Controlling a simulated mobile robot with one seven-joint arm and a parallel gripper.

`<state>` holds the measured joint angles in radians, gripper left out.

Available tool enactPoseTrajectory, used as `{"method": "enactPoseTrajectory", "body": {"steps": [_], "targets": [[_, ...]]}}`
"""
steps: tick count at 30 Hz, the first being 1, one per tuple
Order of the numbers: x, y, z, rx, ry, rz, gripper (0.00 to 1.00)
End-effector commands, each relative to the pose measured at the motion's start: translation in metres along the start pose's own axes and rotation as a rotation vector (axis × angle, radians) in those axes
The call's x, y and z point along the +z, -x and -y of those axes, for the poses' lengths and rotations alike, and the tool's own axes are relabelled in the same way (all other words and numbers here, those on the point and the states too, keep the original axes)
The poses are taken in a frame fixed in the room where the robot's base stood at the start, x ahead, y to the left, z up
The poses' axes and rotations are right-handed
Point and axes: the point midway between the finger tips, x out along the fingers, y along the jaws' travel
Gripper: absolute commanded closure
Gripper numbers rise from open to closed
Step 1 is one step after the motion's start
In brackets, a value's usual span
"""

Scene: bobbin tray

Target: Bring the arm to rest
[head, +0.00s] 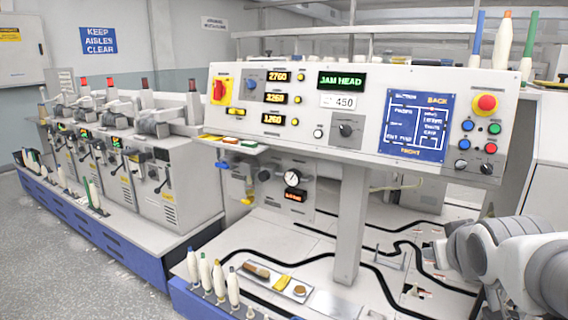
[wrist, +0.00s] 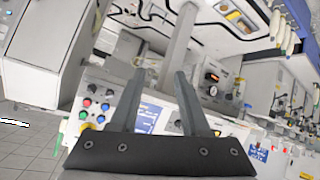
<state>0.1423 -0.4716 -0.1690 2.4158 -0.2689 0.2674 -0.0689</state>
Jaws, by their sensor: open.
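My arm (head: 500,255) reaches in from the right edge of the head view, low beside the control panel. Its gripper end is not clearly seen there. In the wrist view my gripper (wrist: 160,74) shows two grey fingers standing apart, with nothing between them. The wrist camera sees the scene tilted, with the panel and its support post behind the fingers.
The control panel (head: 340,112) stands on a post (head: 350,225) left of my arm. A small metal tray (head: 268,286) with brown and yellow pieces lies on the white deck. Several bobbins stand at the front left. The grey floor (head: 70,265) at far left is clear.

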Motion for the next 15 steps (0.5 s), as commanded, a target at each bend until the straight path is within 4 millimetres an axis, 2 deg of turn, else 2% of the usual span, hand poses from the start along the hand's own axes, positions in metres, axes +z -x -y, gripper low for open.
{"method": "enactPoseTrajectory", "body": {"steps": [1, 3, 6, 11, 12, 15], "targets": [[0.010, 0.013, 0.019, -0.040, -0.012, 0.041, 0.54], [0.029, 0.031, 0.045, -0.095, -0.028, 0.116, 0.54], [0.057, 0.058, 0.077, -0.169, -0.039, 0.222, 0.54], [0.105, 0.105, 0.120, -0.275, -0.029, 0.388, 0.54], [0.094, 0.117, 0.118, -0.279, -0.032, 0.403, 0.54], [0.071, 0.131, 0.110, -0.274, -0.033, 0.401, 0.54]]}}
